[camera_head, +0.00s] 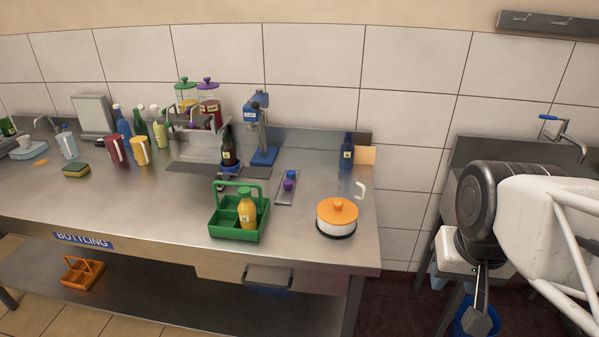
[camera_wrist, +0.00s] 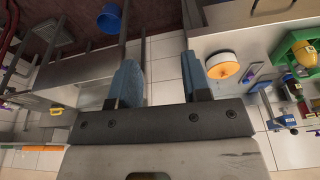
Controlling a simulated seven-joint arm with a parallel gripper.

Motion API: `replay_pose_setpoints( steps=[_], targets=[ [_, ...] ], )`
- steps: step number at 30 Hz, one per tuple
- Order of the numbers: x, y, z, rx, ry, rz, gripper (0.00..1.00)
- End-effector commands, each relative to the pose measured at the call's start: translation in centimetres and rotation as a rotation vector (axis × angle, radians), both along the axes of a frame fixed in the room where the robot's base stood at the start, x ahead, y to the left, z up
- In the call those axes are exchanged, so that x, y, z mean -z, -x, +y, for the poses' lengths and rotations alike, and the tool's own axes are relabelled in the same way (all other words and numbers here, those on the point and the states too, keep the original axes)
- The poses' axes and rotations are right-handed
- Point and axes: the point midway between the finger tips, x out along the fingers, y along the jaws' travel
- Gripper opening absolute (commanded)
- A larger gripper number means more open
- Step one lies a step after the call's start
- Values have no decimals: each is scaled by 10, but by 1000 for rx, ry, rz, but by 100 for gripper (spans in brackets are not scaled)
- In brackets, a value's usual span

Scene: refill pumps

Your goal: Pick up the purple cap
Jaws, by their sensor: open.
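The purple cap (camera_head: 288,185) lies on a small grey tray (camera_head: 283,200) on the steel counter, just in front of a blue cap (camera_head: 292,174). My gripper (camera_head: 482,305) hangs off to the right of the counter, well away from the cap.
An orange-lidded pot (camera_head: 337,216) stands right of the small tray. A green carrier (camera_head: 222,217) with a yellow bottle (camera_head: 247,209) stands left of it. Bare counter lies around the tray.

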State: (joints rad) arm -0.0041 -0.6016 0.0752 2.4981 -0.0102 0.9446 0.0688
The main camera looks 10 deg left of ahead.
Motion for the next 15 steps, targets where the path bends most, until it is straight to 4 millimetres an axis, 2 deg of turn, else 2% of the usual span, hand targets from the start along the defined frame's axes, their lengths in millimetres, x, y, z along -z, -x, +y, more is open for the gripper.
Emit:
replay_pose_setpoints(
  steps=[5, 15],
  targets=[
    [-12, -34, 7, 59, -17, 13, 43],
    [-32, -115, 31, 212, -58, 42, 43]
  ],
)
